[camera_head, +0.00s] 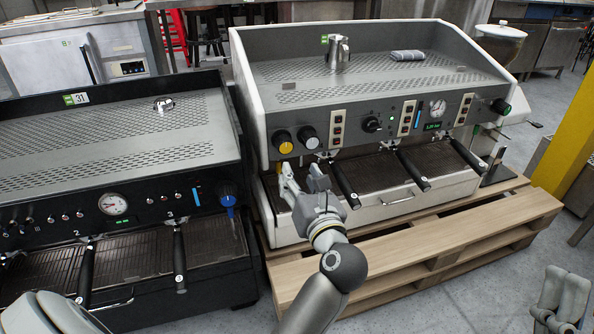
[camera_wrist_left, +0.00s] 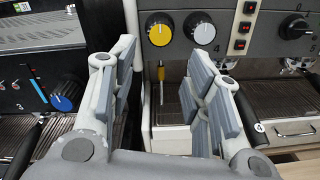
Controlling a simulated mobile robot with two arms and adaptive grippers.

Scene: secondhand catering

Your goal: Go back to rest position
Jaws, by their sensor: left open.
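My left gripper (camera_head: 303,176) is in front of the left end of the white and grey espresso machine (camera_head: 300,60). It is open, with nothing between its fingers. In the left wrist view, the left gripper (camera_wrist_left: 163,90) has its two grey-padded fingers spread apart, and a thin wand with a yellow sleeve (camera_wrist_left: 161,74) shows beyond the gap. A yellow knob (camera_head: 283,142) and a grey knob (camera_head: 308,137) sit just above the gripper. My right gripper (camera_head: 562,296) shows at the lower right corner, partly cut off, over the floor; its opening is unclear.
A black espresso machine (camera_head: 110,160) stands close on the left. The white machine stands on a wooden pallet (camera_head: 420,245). Portafilter handles (camera_head: 345,185) stick out toward me. Floor at the lower right is open.

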